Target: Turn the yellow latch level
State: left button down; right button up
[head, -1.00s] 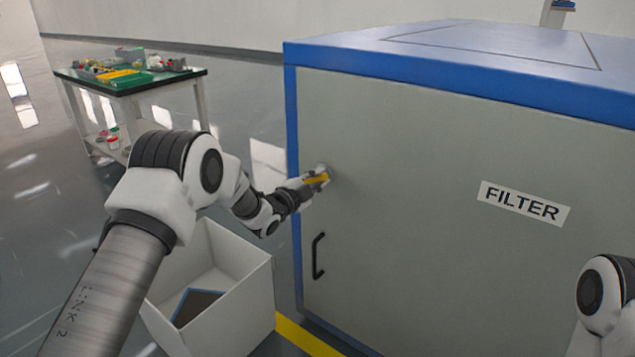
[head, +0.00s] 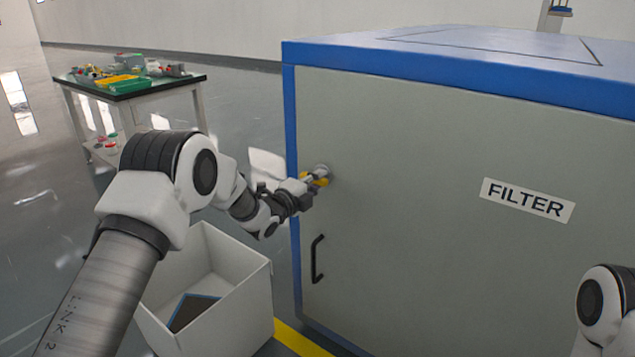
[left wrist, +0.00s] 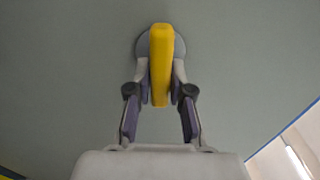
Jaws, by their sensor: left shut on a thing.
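The yellow latch (head: 319,181) is on the grey cabinet door (head: 420,220), near its left edge and above the black handle. My left gripper (head: 308,182) is at the latch and partly covers it. In the left wrist view the latch (left wrist: 160,62) is a yellow bar in front of a round grey base (left wrist: 142,46). The fingers of my left gripper (left wrist: 160,88) are shut on it, one on each side. My right gripper is out of view; only part of my right arm shows at the lower right.
A black handle (head: 318,259) sticks out below the latch. A white open bin (head: 248,305) with a dark flat panel (head: 193,312) in it stands on the floor left of the cabinet. A table (head: 150,88) with several items stands at the back left.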

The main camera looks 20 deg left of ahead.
pick_arm(q)
jog(key=c, duration=1.1)
grip_release()
jog(key=shift+s, duration=0.1)
jog(key=v, duration=1.1)
jog(key=shift+s+a, duration=0.1)
jog(key=shift+s, duration=0.3)
jog(key=shift+f, duration=0.1)
